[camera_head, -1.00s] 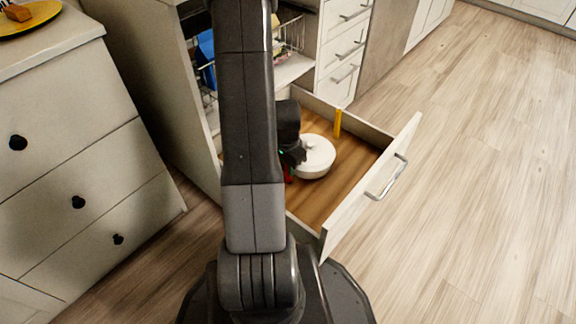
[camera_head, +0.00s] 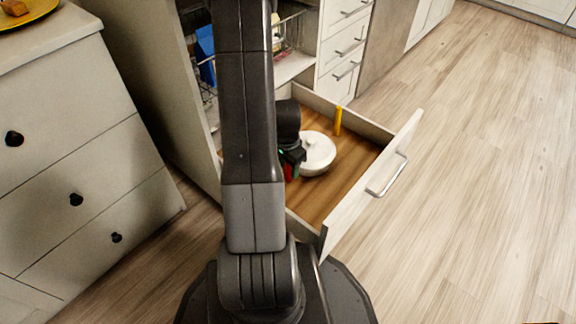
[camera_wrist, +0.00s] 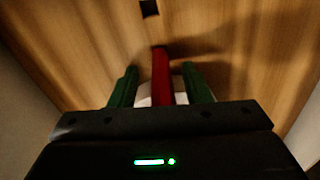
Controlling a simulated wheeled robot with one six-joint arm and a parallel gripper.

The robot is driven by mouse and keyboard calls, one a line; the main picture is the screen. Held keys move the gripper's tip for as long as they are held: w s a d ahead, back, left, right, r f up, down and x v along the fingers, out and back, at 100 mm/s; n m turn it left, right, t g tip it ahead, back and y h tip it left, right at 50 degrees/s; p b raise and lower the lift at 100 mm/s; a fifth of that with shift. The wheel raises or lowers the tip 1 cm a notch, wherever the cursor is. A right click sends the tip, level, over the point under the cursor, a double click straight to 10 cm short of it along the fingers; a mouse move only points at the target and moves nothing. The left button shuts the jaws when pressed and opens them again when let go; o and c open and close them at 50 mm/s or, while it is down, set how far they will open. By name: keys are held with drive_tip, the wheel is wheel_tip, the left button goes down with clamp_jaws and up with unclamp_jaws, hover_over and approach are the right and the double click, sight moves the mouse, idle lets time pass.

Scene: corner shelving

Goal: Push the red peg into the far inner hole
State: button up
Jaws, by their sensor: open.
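The red peg (camera_wrist: 161,75) stands between the two green fingers of my gripper (camera_wrist: 160,82) in the wrist view, with visible gaps to both fingers. My gripper is open around it. A dark square hole (camera_wrist: 149,8) shows in the wooden drawer floor at the top of the wrist view, beyond the peg's tip. In the head view, a small part of the red peg (camera_head: 288,173) shows at my gripper, inside the open drawer. My arm hides much of the drawer's left side. I cannot tell whether the peg's lower end is in a hole.
A white round lidded pot (camera_head: 317,157) sits in the drawer just right of my gripper. A yellow peg (camera_head: 338,121) stands upright near the drawer's back wall. The drawer front (camera_head: 372,188) with its handle bounds the right side. The drawer floor right of the pot is clear.

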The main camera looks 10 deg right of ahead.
drive_tip(key=r+p, duration=0.2)
drive_tip(key=r, duration=0.5)
drive_tip(key=r+p, duration=0.3)
drive_tip(key=r, duration=0.3)
drive_tip(key=shift+s+a+r+p, duration=0.1)
drive_tip(key=shift+a+r+p, duration=0.1)
drive_tip(key=shift+r+p, duration=0.15)
drive_tip(key=shift+f, duration=0.15)
drive_tip(key=f+b, duration=0.3)
drive_tip(key=f, duration=0.3)
drive_tip(key=f+b, duration=0.3)
drive_tip(key=f, duration=0.4)
drive_tip(key=shift+d+f, duration=0.2)
drive_tip(key=shift+f, duration=0.05)
drive_tip(key=shift+r+p, duration=0.3)
drive_tip(key=shift+f, duration=0.15)
